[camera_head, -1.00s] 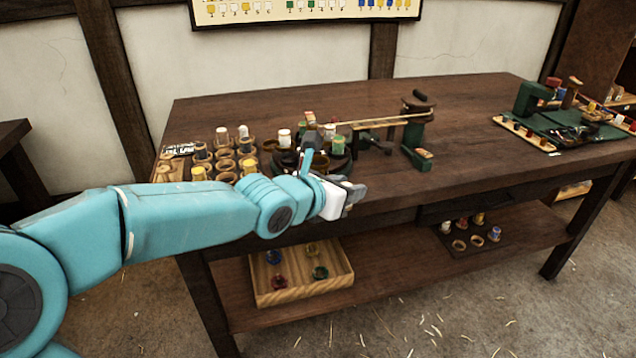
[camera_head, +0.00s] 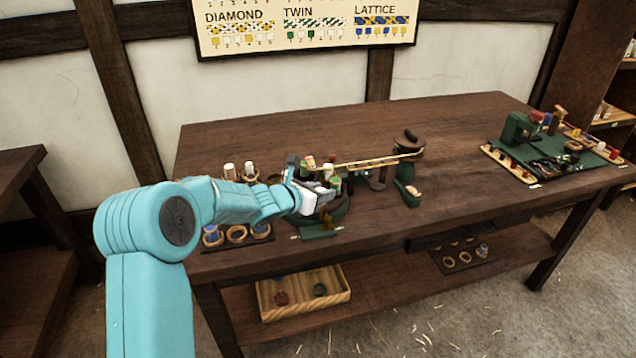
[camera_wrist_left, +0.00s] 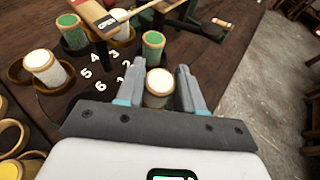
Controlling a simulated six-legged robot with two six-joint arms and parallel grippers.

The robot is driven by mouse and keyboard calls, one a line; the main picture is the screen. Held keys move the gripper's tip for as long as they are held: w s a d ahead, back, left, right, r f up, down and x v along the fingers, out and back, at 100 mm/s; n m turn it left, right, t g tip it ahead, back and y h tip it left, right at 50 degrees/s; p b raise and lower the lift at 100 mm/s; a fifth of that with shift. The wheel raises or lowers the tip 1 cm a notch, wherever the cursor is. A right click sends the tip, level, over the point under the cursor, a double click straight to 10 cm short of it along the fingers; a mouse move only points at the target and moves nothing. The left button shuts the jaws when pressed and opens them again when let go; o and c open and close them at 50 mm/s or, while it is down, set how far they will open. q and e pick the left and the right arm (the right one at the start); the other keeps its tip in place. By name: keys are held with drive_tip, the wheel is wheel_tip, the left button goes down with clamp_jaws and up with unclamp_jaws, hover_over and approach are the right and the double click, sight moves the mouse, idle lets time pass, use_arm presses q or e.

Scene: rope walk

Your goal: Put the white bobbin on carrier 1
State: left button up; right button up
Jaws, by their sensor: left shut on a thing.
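My left gripper (camera_wrist_left: 159,88) is shut on a white bobbin (camera_wrist_left: 159,82), which stands upright between its fingers in the left wrist view. In the head view the left gripper (camera_head: 322,192) is over the near part of the dark round braiding table (camera_head: 335,217). White numbers from 2 to 6 show on the table; carrier 1 cannot be made out, hidden by the gripper. Around the table stand a green bobbin (camera_wrist_left: 153,44), another green bobbin (camera_wrist_left: 72,32) and a white bobbin (camera_wrist_left: 41,67). I cannot tell whether the held bobbin touches a carrier. My right gripper is out of view.
A wooden bar (camera_head: 365,163) reaches over the braiding table. White bobbins (camera_head: 230,171) stand in a rack at left. A green tool station (camera_head: 540,150) is at the bench's far right. A wooden tray (camera_head: 305,305) lies on the lower shelf. The bench's middle right is clear.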

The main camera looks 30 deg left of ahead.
use_arm(q)
drive_tip(key=shift+w+a+r+p, duration=0.25)
drive_tip(key=shift+w+a+p, duration=0.2)
drive_tip(key=shift+w+a, duration=0.35)
drive_tip(key=shift+s+f+b, duration=0.15)
drive_tip(key=shift+f+b, duration=0.25)
drive_tip(key=shift+f, duration=0.5)
drive_tip(key=shift+s, duration=0.1)
drive_tip(key=shift+d, duration=0.1)
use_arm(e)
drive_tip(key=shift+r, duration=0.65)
use_arm(q)
drive_tip(key=shift+f, duration=0.15)
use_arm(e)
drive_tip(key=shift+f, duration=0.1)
use_arm(q)
drive_tip(key=shift+f, duration=0.1)
drive_tip(key=o, duration=1)
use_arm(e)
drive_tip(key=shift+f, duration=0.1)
